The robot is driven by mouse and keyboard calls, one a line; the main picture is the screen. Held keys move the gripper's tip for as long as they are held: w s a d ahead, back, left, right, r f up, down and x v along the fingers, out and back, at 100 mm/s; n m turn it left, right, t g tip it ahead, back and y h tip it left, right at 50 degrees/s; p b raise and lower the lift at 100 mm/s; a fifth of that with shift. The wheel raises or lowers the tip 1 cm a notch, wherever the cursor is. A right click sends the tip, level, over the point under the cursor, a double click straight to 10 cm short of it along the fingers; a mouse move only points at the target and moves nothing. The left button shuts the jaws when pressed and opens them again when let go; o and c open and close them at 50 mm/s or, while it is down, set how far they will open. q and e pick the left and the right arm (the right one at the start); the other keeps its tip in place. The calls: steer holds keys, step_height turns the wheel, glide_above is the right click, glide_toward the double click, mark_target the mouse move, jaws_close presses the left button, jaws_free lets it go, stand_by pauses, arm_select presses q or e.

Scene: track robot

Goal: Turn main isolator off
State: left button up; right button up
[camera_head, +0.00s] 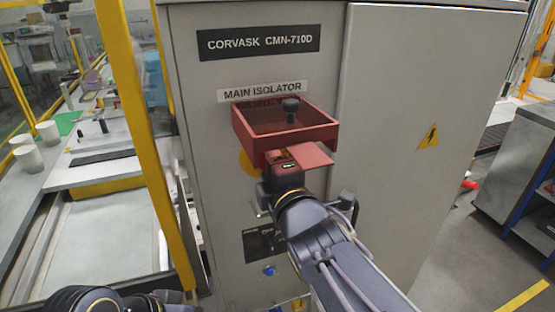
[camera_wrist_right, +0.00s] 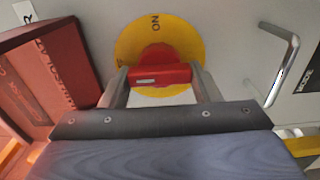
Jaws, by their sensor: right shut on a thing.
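The main isolator is a yellow disc (camera_wrist_right: 180,32) with a red handle (camera_wrist_right: 165,75) at its centre, on the grey cabinet front. The word ON shows on the disc, near its upper edge in the right wrist view. My right gripper (camera_wrist_right: 162,85) is shut on the red handle, a finger at each end of it. In the head view my right gripper (camera_head: 278,180) hides most of the disc, whose yellow edge (camera_head: 247,163) shows at left. A red box-like cover (camera_head: 285,128) juts out above the gripper, under the MAIN ISOLATOR label (camera_head: 262,91). My left gripper is out of view.
A bent metal door handle (camera_wrist_right: 287,65) stands out from the cabinet beside the disc. The red cover (camera_wrist_right: 55,75) is close to the left finger in the right wrist view. A yellow post (camera_head: 140,130) stands left of the cabinet (camera_head: 420,80).

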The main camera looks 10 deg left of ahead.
steer(key=o, duration=0.6)
steer(key=shift+o, duration=0.2)
steer(key=v, duration=0.7)
steer(key=shift+s+d+b, duration=0.25)
steer(key=shift+s+b, duration=0.1)
steer(key=shift+b, duration=0.05)
